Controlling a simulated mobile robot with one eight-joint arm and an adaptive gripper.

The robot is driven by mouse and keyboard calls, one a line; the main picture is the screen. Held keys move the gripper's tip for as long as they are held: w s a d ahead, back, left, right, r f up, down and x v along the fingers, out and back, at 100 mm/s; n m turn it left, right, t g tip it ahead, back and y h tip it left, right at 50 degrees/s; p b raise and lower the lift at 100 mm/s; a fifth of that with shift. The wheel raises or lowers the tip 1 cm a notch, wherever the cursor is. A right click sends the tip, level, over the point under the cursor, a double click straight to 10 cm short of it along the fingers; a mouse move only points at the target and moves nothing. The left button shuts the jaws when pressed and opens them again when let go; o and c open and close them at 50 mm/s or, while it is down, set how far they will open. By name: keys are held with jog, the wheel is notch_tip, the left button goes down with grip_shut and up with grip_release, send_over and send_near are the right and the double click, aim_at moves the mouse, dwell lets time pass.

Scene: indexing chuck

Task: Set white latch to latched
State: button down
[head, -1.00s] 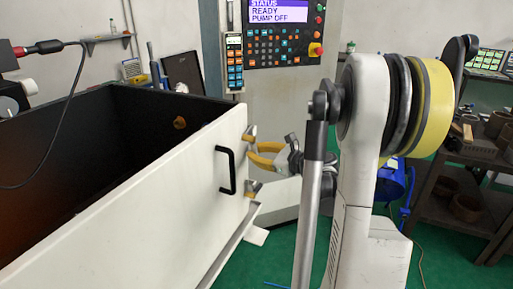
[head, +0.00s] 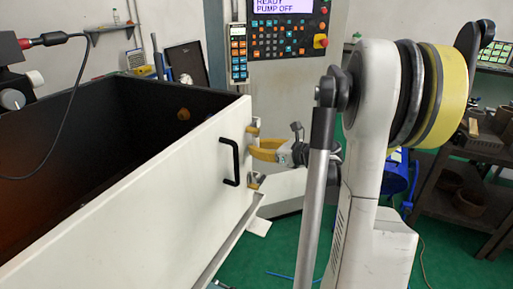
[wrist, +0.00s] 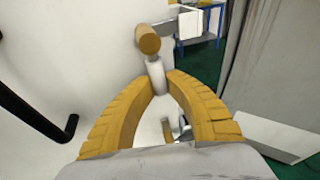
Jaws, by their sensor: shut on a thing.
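The white latch (wrist: 157,72) shows in the wrist view as a pale rod with a brass-coloured cylinder at its far end. My gripper (wrist: 158,84) has its two yellow fingers shut on the pale rod, one on each side. In the head view my gripper (head: 256,149) is at the right edge of the white door panel (head: 150,200), between an upper bracket (head: 254,130) and a lower bracket (head: 255,182). The fingers hide most of the latch there, and I cannot tell its exact angle.
A black handle (head: 229,162) stands out from the panel just left of my gripper; it also shows in the wrist view (wrist: 35,112). A control panel (head: 281,30) stands behind. A dark shelf rack (head: 465,185) is at the right. Green floor is open below.

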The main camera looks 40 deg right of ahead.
jog(key=c, duration=1.4)
grip_release()
jog(key=v, duration=1.2)
